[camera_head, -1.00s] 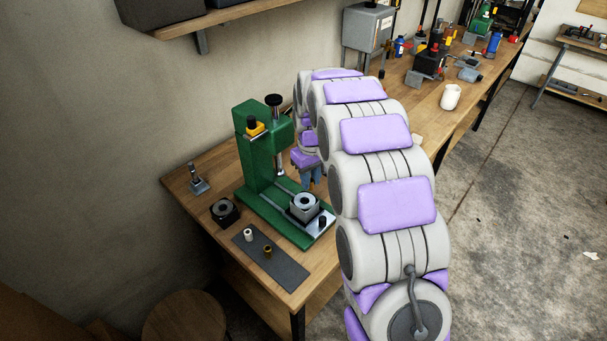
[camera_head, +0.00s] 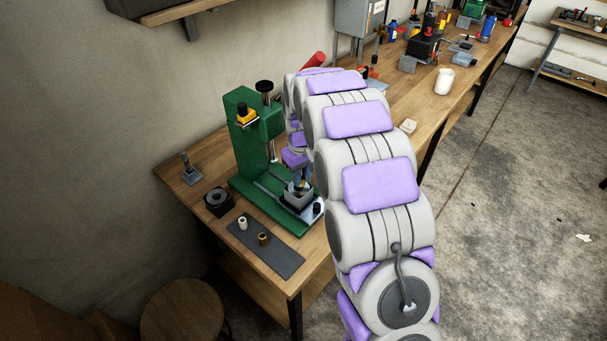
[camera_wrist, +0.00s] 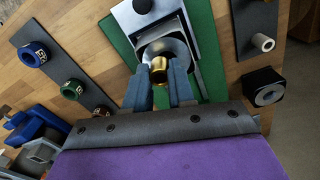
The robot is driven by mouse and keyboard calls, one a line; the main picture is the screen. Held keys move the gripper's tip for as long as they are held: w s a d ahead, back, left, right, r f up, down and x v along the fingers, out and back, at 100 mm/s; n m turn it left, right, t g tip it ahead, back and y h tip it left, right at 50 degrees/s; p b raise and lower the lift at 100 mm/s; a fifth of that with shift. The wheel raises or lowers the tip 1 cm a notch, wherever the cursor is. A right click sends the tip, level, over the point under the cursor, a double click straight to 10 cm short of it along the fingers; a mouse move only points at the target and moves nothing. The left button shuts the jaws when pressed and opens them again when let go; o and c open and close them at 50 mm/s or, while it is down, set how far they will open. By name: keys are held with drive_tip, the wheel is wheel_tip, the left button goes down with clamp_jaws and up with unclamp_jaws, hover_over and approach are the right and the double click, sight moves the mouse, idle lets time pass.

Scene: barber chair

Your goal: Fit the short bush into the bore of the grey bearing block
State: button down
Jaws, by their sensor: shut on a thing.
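My gripper (camera_wrist: 161,72) has its two blue fingers shut on a short brass bush (camera_wrist: 159,65) in the wrist view. The bush overlaps the round bore of the grey bearing block (camera_wrist: 182,48). I cannot tell whether its lower end is above the bore or inside it. In the head view the grey block (camera_head: 290,200) sits on the bed of the green press (camera_head: 245,140). My gripper (camera_head: 302,178) points down at the block from above, and the fingers hide most of the bore.
A dark mat (camera_head: 275,256) holds a white bush (camera_head: 242,222) and another brass bush (camera_head: 263,239). Another strip (camera_wrist: 50,70) holds blue (camera_wrist: 32,55) and green (camera_wrist: 72,88) collars. The press column stands close to my gripper.

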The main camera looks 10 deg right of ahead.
drive_tip(key=shift+a, duration=1.2)
drive_tip(key=shift+d, duration=0.8)
drive_tip(key=shift+a+p, duration=0.3)
drive_tip(key=shift+a, duration=0.45)
drive_tip(key=shift+d, duration=0.5)
drive_tip(key=shift+d+p, duration=0.1)
drive_tip(key=shift+p, duration=0.2)
drive_tip(key=shift+d, duration=0.45)
drive_tip(key=shift+a+f, duration=0.1)
drive_tip(key=shift+a, duration=0.15)
drive_tip(key=shift+d+f, duration=0.1)
drive_tip(key=shift+f, duration=0.3)
drive_tip(key=shift+r+p, duration=0.35)
drive_tip(key=shift+p, duration=0.1)
